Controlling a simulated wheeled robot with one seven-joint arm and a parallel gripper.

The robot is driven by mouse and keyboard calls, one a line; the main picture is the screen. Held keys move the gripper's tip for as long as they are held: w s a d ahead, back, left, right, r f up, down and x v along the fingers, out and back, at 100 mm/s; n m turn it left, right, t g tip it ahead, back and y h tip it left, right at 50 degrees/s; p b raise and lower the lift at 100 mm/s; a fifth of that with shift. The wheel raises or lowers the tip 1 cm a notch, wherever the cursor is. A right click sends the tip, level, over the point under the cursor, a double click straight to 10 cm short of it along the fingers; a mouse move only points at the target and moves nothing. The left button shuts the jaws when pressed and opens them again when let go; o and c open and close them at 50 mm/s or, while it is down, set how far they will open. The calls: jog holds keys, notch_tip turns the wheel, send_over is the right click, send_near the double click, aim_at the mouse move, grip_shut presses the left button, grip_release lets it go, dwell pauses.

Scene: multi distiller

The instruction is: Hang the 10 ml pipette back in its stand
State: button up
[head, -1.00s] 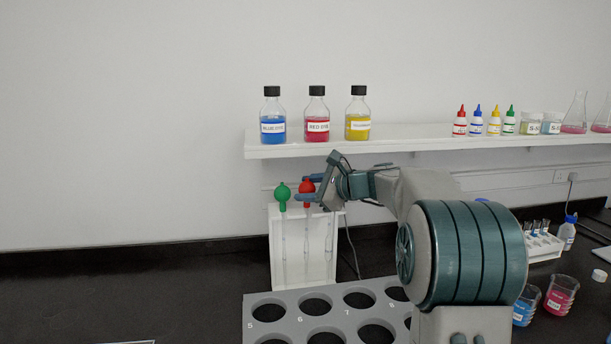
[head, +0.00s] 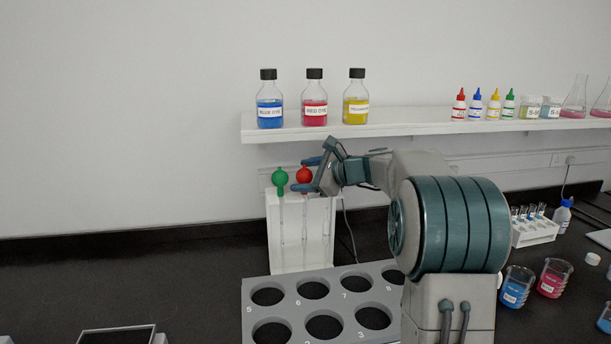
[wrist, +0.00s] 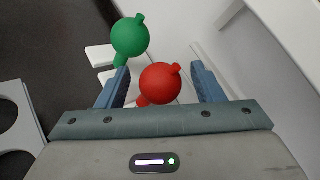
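A white pipette stand (head: 274,235) stands on the bench near the wall. A pipette with a red bulb (head: 304,175) hangs upright at it, its glass stem running down the stand's front. A pipette with a green bulb (head: 280,177) hangs just to its left. No volume marks are legible. My gripper (head: 307,174) is at the red bulb. In the wrist view, the red bulb (wrist: 160,83) sits between the two open blue fingers, with a gap on each side. The green bulb (wrist: 130,38) lies beyond the left finger. The red pipette's lower stem is hidden in the wrist view.
A wall shelf (head: 390,124) with dye bottles (head: 314,98) is above my gripper. A grey rack with numbered holes (head: 290,312) is in front of the stand. Beakers (head: 517,287) and a tube rack (head: 533,230) are at right.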

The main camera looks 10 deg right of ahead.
jog(key=shift+r+p, duration=0.5)
jog(key=shift+r, duration=0.05)
jog(key=b+v, duration=0.1)
jog(key=v, duration=1.1)
jog(key=shift+f+b, duration=0.25)
jog(key=shift+b, duration=0.1)
jog(key=s+a+f+n+g+h, duration=0.2)
jog(key=s+a+f+n+g, duration=0.1)
jog(key=s+a+f+n, duration=0.35)
jog(key=s+f+n+g+h, duration=0.1)
jog(key=s+f+n, duration=0.3)
jog(key=s, duration=0.4)
jog(key=s+f+n+g+h, duration=0.2)
jog(key=s+f+n+h, duration=0.2)
jog(key=s, duration=0.5)
jog(key=s+a+f+n+g+h, duration=0.1)
jog(key=s+f+n+h, duration=0.1)
jog(key=s+f+n, duration=0.3)
jog(key=s+f, duration=0.2)
jog(key=s, duration=0.1)
jog(key=shift+s+g+h, duration=0.3)
jog(key=shift+s, duration=0.1)
jog(key=shift+a+n, duration=0.1)
jog(key=shift+n, duration=0.15)
